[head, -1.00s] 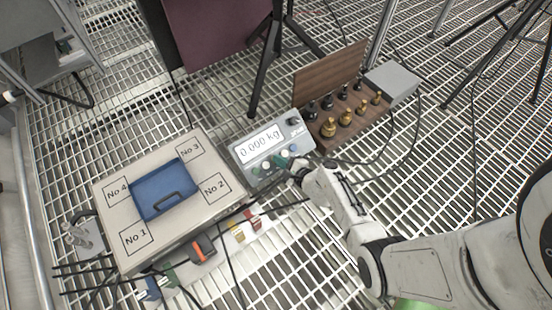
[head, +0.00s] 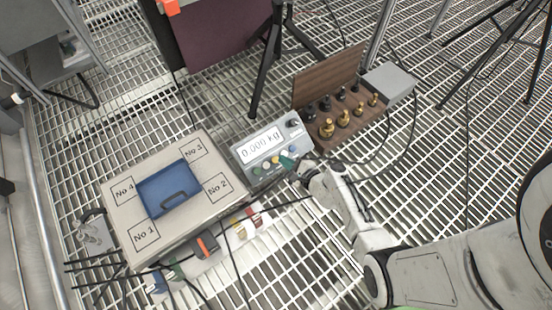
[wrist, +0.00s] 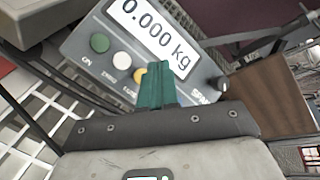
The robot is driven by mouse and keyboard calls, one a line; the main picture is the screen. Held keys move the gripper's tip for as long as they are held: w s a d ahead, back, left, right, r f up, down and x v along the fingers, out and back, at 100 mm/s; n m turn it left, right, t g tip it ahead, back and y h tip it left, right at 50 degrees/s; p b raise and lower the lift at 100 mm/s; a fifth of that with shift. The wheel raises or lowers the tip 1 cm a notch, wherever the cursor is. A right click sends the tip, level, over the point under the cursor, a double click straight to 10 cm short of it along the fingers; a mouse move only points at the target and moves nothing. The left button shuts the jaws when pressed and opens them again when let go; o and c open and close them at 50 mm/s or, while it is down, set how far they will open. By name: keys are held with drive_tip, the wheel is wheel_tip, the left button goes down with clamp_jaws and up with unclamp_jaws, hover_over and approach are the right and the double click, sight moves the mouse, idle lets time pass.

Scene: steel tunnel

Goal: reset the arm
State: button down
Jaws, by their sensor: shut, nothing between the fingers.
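My gripper (head: 288,163) is shut and empty, its green fingertips together. It is at the front right of the scale display box (head: 264,150), which reads 0.000 kg. In the wrist view my gripper (wrist: 156,86) points at the lower face of the display box (wrist: 150,48) and covers part of its button row. A green, a white and a yellow button show to the left of the fingers. I cannot tell whether the fingertips touch the box.
An open wooden weight case (head: 348,136) with brass and black weights is behind my gripper, beside a grey box (head: 388,82). Cables cross the grating floor.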

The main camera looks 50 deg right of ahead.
idle(0.6)
drive_tip(key=a+r+n+g+y, duration=0.1)
drive_tip(key=a+r+n+y, duration=0.1)
drive_tip(key=a+n+y, duration=0.35)
drive_tip(key=a+r+n+g+y, duration=0.2)
drive_tip(key=a+r+n+y, duration=0.1)
drive_tip(key=a+n, duration=0.45)
drive_tip(key=s+a+r+n+g+h, duration=0.1)
drive_tip(key=s+a+r+n+g, duration=0.1)
drive_tip(key=s+n+g, duration=0.25)
drive_tip(key=s+a+r+n+g, duration=0.2)
drive_tip(key=s+r+n+g, duration=0.1)
drive_tip(key=s+n, duration=0.3)
drive_tip(key=s+d+r+n+g+h+p, duration=0.1)
drive_tip(key=s+d+r+n+g+h, duration=0.3)
drive_tip(key=s+r, duration=0.5)
wheel_tip(320, 180, up, 37)
drive_tip(key=w+t+h+p, duration=0.1)
drive_tip(key=p, duration=3.5)
drive_tip(key=shift+w+d+p, duration=0.25)
drive_tip(key=shift+w+p, duration=0.05)
drive_tip(key=shift+p, duration=0.05)
